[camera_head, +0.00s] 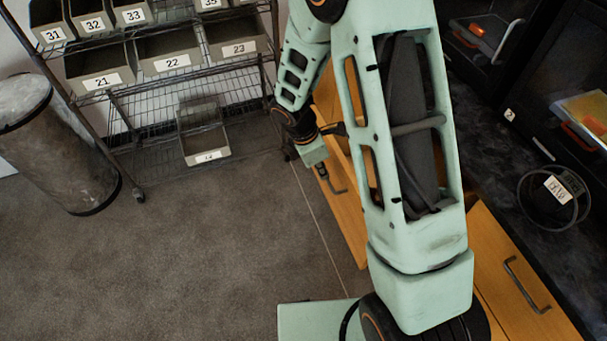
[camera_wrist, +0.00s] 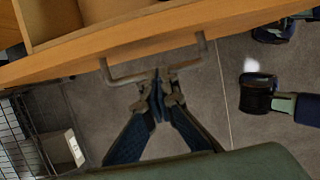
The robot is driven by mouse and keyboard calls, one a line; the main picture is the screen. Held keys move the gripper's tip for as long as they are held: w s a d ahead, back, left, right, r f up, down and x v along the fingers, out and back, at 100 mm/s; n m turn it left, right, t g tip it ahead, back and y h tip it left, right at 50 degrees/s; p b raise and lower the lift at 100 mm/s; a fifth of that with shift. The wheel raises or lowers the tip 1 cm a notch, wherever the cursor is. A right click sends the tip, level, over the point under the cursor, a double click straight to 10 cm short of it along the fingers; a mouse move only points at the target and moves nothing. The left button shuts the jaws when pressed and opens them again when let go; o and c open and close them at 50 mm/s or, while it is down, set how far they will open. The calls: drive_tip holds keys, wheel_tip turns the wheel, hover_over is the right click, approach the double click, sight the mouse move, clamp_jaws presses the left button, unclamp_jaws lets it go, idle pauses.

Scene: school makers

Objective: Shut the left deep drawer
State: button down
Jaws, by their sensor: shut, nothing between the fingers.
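The left deep drawer has an orange wooden front (camera_head: 349,215) with a dark bar handle, partly hidden behind my arm in the head view. In the wrist view its front (camera_wrist: 130,38) runs across the top, with the handle (camera_wrist: 125,79) below. Its open inside (camera_wrist: 90,10) shows at the upper left, so the drawer stands pulled out. My gripper (camera_head: 322,172) is by the handle, on the floor side of the front. In the wrist view my gripper (camera_wrist: 158,75) is shut and empty, its tips overlapping the handle bar. I cannot tell whether they touch it.
Another wooden front with a handle (camera_head: 524,284) is at the lower right. A dark worktop (camera_head: 500,165) carries a round black basket (camera_head: 553,199). A wire rack (camera_head: 150,105) with numbered bins and a grey cylinder bin (camera_head: 62,150) stand left. The carpet (camera_head: 190,260) between is clear.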

drive_tip(key=w+d+p, duration=0.3)
drive_tip(key=w+d, duration=0.1)
drive_tip(key=d, duration=1)
drive_tip(key=w+d+p, duration=0.3)
drive_tip(key=d+p, duration=0.1)
drive_tip(key=d, duration=1.1)
drive_tip(key=shift+w+f, duration=0.25)
drive_tip(key=shift+w, duration=0.15)
drive_tip(key=shift+a, duration=0.15)
